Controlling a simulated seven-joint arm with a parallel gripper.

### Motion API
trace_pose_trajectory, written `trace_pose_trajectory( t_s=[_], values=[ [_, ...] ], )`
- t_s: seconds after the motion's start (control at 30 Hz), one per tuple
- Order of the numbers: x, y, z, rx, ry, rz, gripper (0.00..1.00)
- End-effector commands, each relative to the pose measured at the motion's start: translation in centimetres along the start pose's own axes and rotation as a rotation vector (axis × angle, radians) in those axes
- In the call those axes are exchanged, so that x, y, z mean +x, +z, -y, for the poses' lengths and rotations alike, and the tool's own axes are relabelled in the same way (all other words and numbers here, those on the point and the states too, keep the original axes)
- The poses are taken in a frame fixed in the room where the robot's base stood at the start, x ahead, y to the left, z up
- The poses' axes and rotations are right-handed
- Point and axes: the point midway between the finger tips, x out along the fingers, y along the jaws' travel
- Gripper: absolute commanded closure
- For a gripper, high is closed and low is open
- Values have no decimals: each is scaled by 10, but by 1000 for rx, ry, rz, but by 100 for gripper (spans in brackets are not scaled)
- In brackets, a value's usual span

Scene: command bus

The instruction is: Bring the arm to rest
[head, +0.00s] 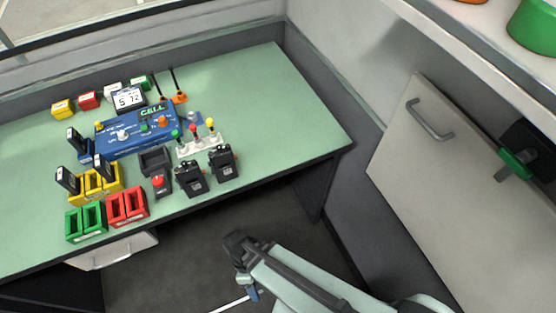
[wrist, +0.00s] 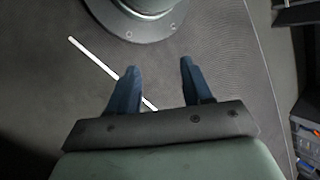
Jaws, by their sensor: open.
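My gripper (wrist: 158,80) is open and empty in the wrist view, its two blue fingers apart above a dark floor (wrist: 50,100). In the head view my arm reaches up from the lower right, and its end is at the lower middle, in front of the desk's front edge and apart from it. One blue finger shows there below the dark wrist part; the other finger is hidden or too small to tell.
A green desk (head: 262,90) carries a blue CELL panel (head: 118,142), yellow, red and green holders, and several black devices. A cabinet door (head: 440,175) with a handle stands at the right. A white strip (wrist: 90,57) lies on the floor. Open floor surrounds my gripper.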

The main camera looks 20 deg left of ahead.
Motion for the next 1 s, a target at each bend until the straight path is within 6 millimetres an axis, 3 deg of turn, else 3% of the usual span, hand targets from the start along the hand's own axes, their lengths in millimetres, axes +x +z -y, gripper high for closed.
trace_pose_trajectory(
  t_s=[0.2,0.5,1.0],
  values=[
    [5,35,-34,197,-28,-43,50],
    [18,84,-70,462,-73,-95,50],
    [51,168,-104,895,-172,-165,50]
  ],
)
